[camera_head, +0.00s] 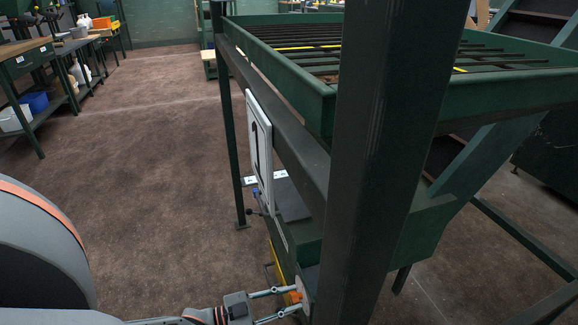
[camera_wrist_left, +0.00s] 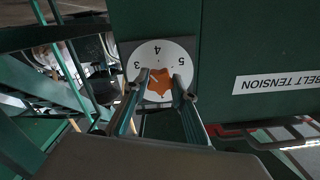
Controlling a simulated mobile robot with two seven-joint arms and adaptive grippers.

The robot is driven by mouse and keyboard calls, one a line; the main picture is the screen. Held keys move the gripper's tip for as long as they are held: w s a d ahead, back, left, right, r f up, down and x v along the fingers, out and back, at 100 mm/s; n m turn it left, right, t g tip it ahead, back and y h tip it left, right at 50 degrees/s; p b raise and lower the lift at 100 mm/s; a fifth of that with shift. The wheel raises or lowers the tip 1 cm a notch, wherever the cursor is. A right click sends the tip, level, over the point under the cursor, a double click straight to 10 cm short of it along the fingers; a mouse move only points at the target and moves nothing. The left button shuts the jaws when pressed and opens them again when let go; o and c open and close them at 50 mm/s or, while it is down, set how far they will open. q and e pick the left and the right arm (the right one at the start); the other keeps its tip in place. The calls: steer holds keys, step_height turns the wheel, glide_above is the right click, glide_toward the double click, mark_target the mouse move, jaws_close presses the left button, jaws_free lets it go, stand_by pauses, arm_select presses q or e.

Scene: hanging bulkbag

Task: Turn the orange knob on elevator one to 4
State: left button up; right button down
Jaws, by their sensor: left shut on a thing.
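The orange knob (camera_wrist_left: 160,84) sits on a white round dial (camera_wrist_left: 156,52) marked 3, 4 and 5 in the left wrist view. A pale mark on the knob seems to point to the upper left, between 3 and 4. My left gripper (camera_wrist_left: 160,92) has one finger on each side of the knob and is shut on it. In the head view the left gripper (camera_head: 291,298) reaches in from the bottom left to the orange knob (camera_head: 295,297) at the machine's lower side. My right gripper is not in view.
A dark green post (camera_head: 385,150) stands close in front and hides part of the machine. A white BELT TENSION label (camera_wrist_left: 277,82) is beside the dial. The brown floor (camera_head: 150,150) to the left is open.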

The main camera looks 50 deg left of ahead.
arm_select(q)
steer(key=m+b, duration=0.1)
steer(key=m, duration=0.4)
steer(key=shift+m, duration=1)
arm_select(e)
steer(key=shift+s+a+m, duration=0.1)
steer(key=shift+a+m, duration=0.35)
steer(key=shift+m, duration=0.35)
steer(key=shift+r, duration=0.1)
arm_select(q)
steer(key=o, duration=1.1)
steer(key=shift+s, duration=0.1)
steer(key=v, duration=1.1)
steer(key=shift+s+a, duration=0.15)
steer(key=shift+s, duration=0.25)
